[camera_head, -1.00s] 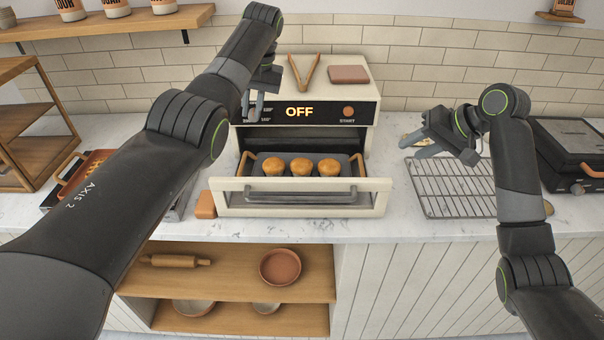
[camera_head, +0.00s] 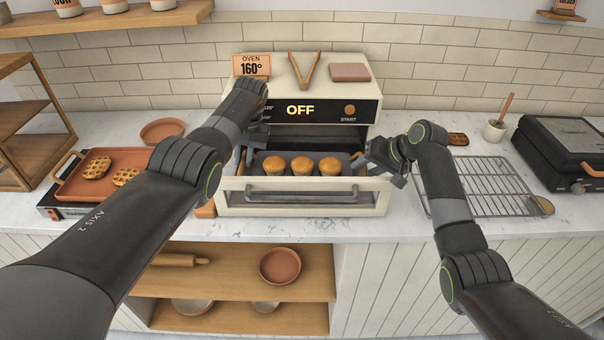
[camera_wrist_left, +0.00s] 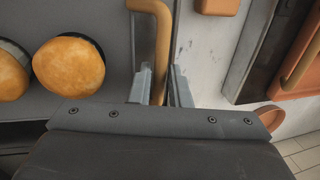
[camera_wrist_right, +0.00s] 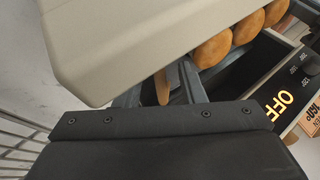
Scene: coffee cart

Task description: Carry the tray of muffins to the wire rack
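The dark grey tray (camera_head: 345,159) with three muffins (camera_head: 302,166) sits in the pulled-out oven drawer. It has a copper-coloured handle at each end. My left gripper (camera_head: 247,158) is at the left end; in the left wrist view its fingers (camera_wrist_left: 162,86) straddle the left handle (camera_wrist_left: 163,35) closely, and contact is unclear. My right gripper (camera_head: 368,164) is at the right end. In the right wrist view its fingers (camera_wrist_right: 162,88) stand apart with the right handle (camera_wrist_right: 161,87) between them. The wire rack (camera_head: 482,180) lies empty on the counter at the right.
The cream oven (camera_head: 355,93) reads OFF; its drawer front (camera_head: 230,198) stands before the tray. An orange tray (camera_head: 105,185) with waffles is at the left. A black grill (camera_head: 567,150) stands right of the rack. Tongs (camera_head: 303,70) lie on the oven.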

